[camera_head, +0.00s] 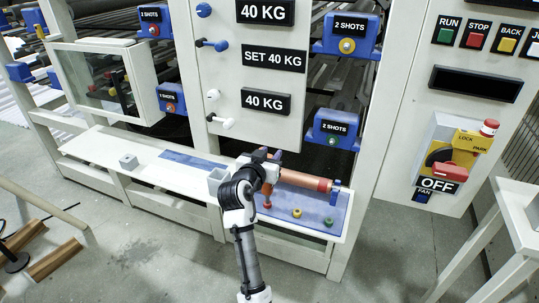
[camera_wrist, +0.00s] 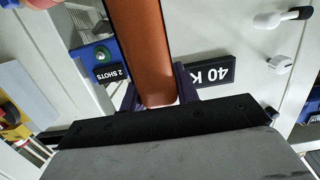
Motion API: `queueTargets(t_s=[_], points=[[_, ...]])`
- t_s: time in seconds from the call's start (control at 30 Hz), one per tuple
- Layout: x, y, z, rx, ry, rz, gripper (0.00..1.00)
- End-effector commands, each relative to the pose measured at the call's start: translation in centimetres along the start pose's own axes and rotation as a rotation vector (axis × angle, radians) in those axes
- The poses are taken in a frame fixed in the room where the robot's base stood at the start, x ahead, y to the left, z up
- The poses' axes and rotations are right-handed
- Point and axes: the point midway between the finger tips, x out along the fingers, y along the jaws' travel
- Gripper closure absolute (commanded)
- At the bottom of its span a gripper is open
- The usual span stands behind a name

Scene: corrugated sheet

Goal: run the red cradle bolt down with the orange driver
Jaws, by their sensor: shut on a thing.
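My gripper (camera_head: 269,167) is over the right part of the long white bench and shut on the orange driver (camera_head: 268,188). In the wrist view the driver (camera_wrist: 146,45) is a smooth orange cylinder between my two fingers (camera_wrist: 157,92). The red cradle bolt (camera_head: 267,205) is on the blue mat, right below the driver in the head view. I cannot tell whether the driver's tip touches the bolt. The wrist view does not show the bolt. My gripper and wrist hide part of the driver.
A copper-coloured roller (camera_head: 305,181) lies just right of my gripper, near a blue support (camera_head: 336,190). A yellow bolt (camera_head: 297,213) and a green bolt (camera_head: 328,222) are on the blue mat (camera_head: 342,211). The white machine panel (camera_head: 228,75) rises behind.

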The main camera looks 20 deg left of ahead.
Motion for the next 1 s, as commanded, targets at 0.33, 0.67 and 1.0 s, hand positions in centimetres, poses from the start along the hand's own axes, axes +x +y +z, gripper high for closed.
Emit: queueTargets(t_s=[0.33,0.67,1.0], points=[[0.1,0.0,0.3,0.001,0.002,0.000,1.00],[0.1,0.0,0.7,0.001,0.003,0.000,1.00],[0.2,0.0,1.1,0.000,0.002,0.000,1.00]])
